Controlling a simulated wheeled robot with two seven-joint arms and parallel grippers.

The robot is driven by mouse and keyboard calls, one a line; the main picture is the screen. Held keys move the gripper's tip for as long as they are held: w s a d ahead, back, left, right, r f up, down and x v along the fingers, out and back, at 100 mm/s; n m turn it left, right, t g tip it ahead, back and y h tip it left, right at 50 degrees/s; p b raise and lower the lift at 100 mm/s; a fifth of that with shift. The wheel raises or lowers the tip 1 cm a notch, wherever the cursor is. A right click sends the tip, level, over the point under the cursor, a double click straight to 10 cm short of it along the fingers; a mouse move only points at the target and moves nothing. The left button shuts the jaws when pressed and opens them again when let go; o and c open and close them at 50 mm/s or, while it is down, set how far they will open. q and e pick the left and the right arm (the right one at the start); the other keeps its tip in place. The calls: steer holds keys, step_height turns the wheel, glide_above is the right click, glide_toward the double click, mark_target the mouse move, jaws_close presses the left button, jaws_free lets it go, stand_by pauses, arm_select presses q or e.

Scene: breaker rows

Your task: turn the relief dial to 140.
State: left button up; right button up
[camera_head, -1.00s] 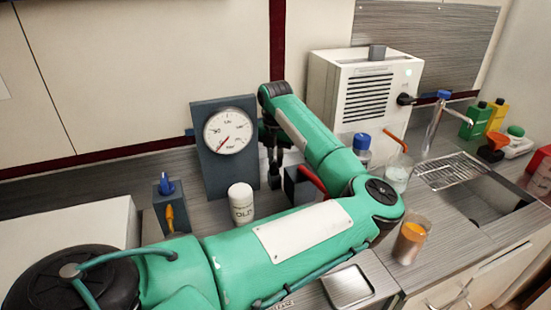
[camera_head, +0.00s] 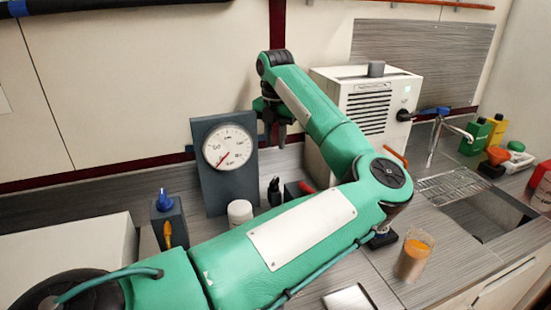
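A round white gauge (camera_head: 229,147) with a red needle is set in an upright dark grey panel (camera_head: 215,193). The needle points to the lower left; the scale numbers are too small to read. A blue knob (camera_head: 165,199) tops a small grey box (camera_head: 175,220) with a yellow lever, left of the panel. I cannot tell which part is the relief dial. My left gripper (camera_head: 275,135) hangs fingers down, just right of the gauge panel, above the counter. Its fingers look apart with nothing between them. My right gripper is not in view.
My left forearm hides much of the front counter. A white vented machine (camera_head: 365,105) with a black knob stands behind it. A white jar (camera_head: 240,212) and a dark box with a red handle (camera_head: 306,187) sit nearby. A glass of orange liquid (camera_head: 414,255) stands at right, before the sink.

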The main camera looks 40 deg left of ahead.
arm_select(q)
step_height(320, 180, up, 2)
steer(key=shift+r, duration=0.1)
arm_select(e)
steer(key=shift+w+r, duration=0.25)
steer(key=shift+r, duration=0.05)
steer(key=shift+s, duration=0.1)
